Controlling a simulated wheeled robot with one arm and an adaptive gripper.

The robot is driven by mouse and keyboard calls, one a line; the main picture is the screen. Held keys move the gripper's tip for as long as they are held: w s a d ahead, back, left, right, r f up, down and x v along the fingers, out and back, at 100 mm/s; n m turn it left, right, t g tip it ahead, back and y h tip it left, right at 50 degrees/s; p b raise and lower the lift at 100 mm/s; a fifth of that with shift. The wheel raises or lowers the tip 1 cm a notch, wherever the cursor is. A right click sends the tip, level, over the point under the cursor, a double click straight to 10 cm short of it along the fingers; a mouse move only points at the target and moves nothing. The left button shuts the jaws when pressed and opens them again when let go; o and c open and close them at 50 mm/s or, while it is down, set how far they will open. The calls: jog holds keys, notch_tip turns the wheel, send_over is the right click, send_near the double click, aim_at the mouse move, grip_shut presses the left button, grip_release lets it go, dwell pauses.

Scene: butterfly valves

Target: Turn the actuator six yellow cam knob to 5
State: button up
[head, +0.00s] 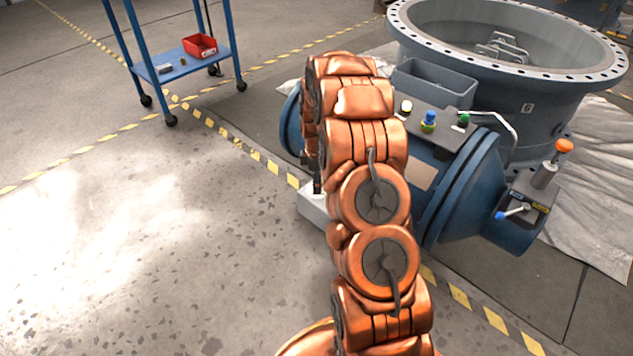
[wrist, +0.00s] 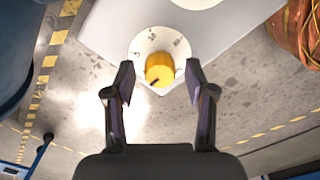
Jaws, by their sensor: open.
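In the wrist view a yellow cam knob (wrist: 159,69) sits on a round white dial plate (wrist: 140,46) fixed to a pale panel (wrist: 107,27). A short dark mark shows on the knob's lower left edge. The dial has small dark markings, too small to read. My gripper (wrist: 160,74) is open, with one finger left and one right of the knob, and a visible gap on both sides. In the head view my copper arm hides the gripper and the knob. A white box (head: 313,204) shows partly behind the arm.
A blue valve body (head: 465,205) lies right of my arm, with a grey panel of knobs (head: 428,121) on top. An orange-topped lever (head: 563,147) stands at its right end. A large grey flanged ring (head: 480,85) and a blue cart (head: 180,68) stand behind. The left floor is clear.

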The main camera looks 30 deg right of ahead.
grip_shut()
dwell(0.3)
jog(key=shift+r+m+p, duration=0.15)
jog(key=shift+m+p, duration=0.15)
jog(key=shift+p, duration=0.1)
jog(key=shift+m+p, duration=0.5)
jog(key=shift+m, duration=0.1)
jog(key=m+p, duration=0.2)
jog(key=m, duration=0.1)
jog(key=shift+p, duration=0.3)
jog(key=m+p, duration=0.2)
jog(key=m, duration=0.1)
jog(key=shift+d+m, duration=0.1)
jog(key=shift+m, duration=0.3)
jog(key=shift+m+p, duration=0.55)
jog(key=shift+m, duration=0.95)
